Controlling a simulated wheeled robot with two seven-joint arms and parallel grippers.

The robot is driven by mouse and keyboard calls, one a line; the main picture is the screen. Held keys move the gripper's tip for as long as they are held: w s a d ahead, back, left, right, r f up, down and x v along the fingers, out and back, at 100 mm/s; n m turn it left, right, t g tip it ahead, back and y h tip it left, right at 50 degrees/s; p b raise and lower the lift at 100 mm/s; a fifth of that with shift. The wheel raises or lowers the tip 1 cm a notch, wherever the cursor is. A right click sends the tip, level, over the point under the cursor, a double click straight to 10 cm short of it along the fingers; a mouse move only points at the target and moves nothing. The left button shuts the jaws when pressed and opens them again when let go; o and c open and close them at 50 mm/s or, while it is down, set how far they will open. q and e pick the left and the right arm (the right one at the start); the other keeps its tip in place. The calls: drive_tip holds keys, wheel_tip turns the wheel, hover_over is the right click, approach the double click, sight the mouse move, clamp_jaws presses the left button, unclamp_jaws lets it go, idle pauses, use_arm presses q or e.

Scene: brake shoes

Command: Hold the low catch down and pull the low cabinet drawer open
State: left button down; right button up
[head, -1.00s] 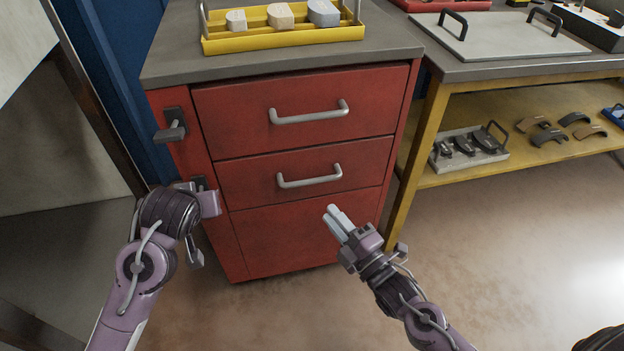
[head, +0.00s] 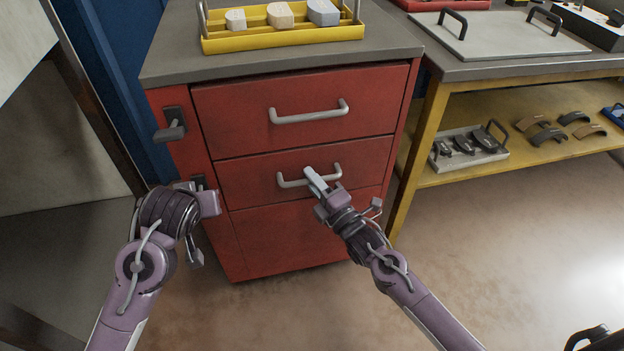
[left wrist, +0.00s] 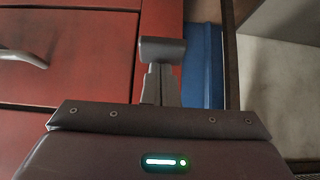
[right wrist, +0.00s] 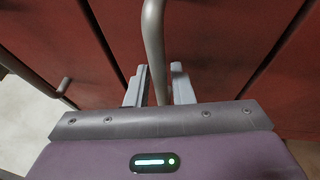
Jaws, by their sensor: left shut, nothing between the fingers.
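The low drawer (head: 245,182) is shut flush in the red cabinet, with a grey bar handle (head: 293,183). My right gripper (head: 316,180) is at the right half of this handle. In the right wrist view the handle bar (right wrist: 153,40) runs between the two spread fingers (right wrist: 158,88), with gaps beside it. The low catch (head: 198,182) on the cabinet's left front is mostly hidden behind my left gripper. In the left wrist view the shut, empty left fingers (left wrist: 160,85) are at the catch's dark lever (left wrist: 162,50). I cannot tell how far it is pressed.
The upper drawer (head: 235,110) is shut, with its own handle (head: 308,112) and an upper catch (head: 172,127). A yellow tray (head: 285,40) with blocks stands on the cabinet top. A yellow-framed bench (head: 480,180) stands to the right. The floor in front is clear.

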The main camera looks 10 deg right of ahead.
use_arm(q)
drive_tip(key=shift+f, duration=0.1)
use_arm(e)
drive_tip(key=shift+w+a, duration=0.1)
drive_tip(key=shift+w, duration=0.05)
clamp_jaws()
